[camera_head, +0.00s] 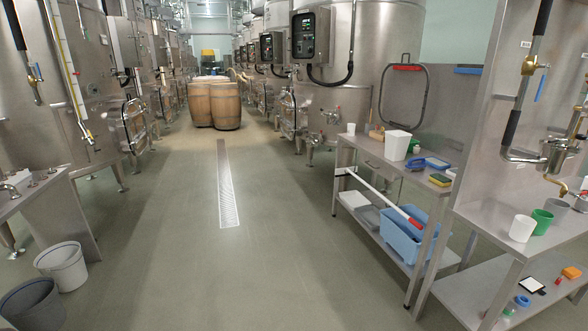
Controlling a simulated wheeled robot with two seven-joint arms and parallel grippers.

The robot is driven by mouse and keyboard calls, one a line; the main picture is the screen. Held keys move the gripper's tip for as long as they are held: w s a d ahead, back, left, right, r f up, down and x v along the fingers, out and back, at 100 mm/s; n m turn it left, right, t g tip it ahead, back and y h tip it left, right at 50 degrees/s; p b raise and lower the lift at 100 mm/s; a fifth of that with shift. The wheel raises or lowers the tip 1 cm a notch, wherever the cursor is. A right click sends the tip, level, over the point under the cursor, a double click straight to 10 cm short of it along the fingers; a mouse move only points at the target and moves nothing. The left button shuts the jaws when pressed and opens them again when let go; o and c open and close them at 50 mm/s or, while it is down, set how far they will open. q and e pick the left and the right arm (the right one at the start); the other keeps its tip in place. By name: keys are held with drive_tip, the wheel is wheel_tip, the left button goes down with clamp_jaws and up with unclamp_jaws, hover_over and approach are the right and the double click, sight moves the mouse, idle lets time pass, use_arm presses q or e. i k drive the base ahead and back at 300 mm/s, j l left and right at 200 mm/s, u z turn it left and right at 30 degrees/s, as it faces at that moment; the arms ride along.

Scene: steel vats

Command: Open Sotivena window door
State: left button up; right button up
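No label reading Sotivena is legible, so I cannot tell which door is meant. Another hatch (134,122) is on a vat in the left row, and a further one (288,110) is on the right row. Neither of my grippers shows in the view.
A steel table (375,158) with a white container and a blue bucket (402,238) stands at right. A nearer steel bench (490,215) holds cups. Wooden barrels (226,107) stand down the aisle. Two bins (62,268) are at lower left. The central floor is clear around the drain (229,200).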

sight(315, 10)
drive_tip(key=i+j+u, duration=0.35)
drive_tip(key=i, duration=0.95)
drive_tip(key=i+l+u, duration=0.35)
drive_tip(key=i, duration=0.95)
drive_tip(key=j, duration=0.1)
